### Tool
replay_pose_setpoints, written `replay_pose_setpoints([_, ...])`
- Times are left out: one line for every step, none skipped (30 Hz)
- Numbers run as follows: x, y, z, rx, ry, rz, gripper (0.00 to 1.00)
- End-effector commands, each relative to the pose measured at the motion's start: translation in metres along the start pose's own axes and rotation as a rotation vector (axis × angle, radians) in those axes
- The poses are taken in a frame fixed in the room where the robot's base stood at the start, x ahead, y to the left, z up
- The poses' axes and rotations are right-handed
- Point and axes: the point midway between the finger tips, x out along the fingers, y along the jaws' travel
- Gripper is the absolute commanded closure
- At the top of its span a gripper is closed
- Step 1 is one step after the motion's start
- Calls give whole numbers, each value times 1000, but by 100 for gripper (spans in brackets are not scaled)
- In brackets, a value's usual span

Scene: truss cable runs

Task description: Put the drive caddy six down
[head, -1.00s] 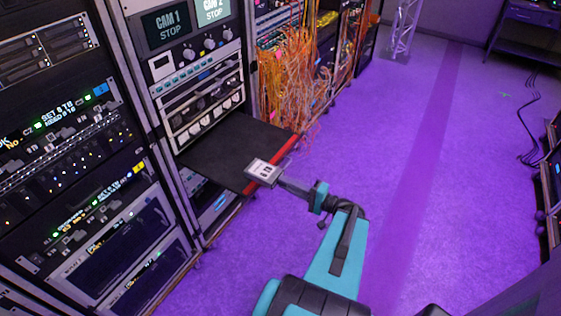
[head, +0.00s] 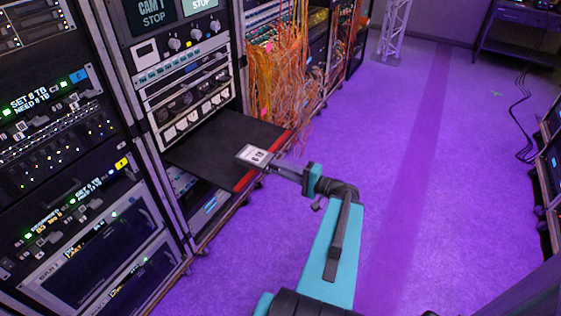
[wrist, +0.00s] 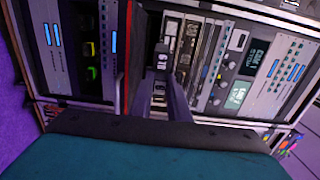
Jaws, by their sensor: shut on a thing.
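The drive caddy (head: 253,155) is a small light-grey block with dark markings on its face. My gripper (head: 270,163) is shut on its near end. The caddy is over the outer part of a black pull-out shelf (head: 208,140) with a red front edge. I cannot tell whether it touches the shelf or hangs just above it. In the wrist view the caddy (wrist: 160,62) shows beyond my dark fingers, and the picture is turned on its side. The caddy's underside is hidden.
The shelf's surface around the caddy looks clear. Rack gear with dials (head: 190,105) stands above the shelf. Orange cables (head: 275,85) hang just beyond its far side. Another rack (head: 70,150) stands at left. The purple floor (head: 400,150) to the right is open.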

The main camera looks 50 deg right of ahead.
Motion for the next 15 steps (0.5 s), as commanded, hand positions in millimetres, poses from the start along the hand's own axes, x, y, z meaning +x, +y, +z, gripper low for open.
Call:
replay_pose_setpoints([1,3,-2,-2,-1,-3,100])
replay_pose_setpoints([1,4,-2,-2,-1,-3,100])
replay_pose_setpoints([2,4,-3,-1,-2,-3,100])
replay_pose_setpoints([2,4,-4,-1,-3,-3,100])
replay_pose_setpoints([3,4,-5,-2,-3,-3,100])
replay_pose_setpoints([3,4,-6,-2,-4,-3,100])
replay_pose_setpoints([4,4,-7,-2,-4,-3,100])
replay_pose_setpoints([4,5,-8,-1,-5,-3,100])
replay_pose_setpoints([5,5,-9,-1,-5,-3,100])
replay_pose_setpoints([5,5,-10,-1,-6,-3,100])
replay_pose_setpoints([6,5,-10,-2,-6,-3,100])
replay_pose_setpoints([6,5,-12,-2,-7,-4,100])
replay_pose_setpoints([6,5,-12,-2,-7,-4,100])
replay_pose_setpoints([7,5,-13,-1,-8,-4,100])
replay_pose_setpoints([8,6,-14,-1,-8,-4,100])
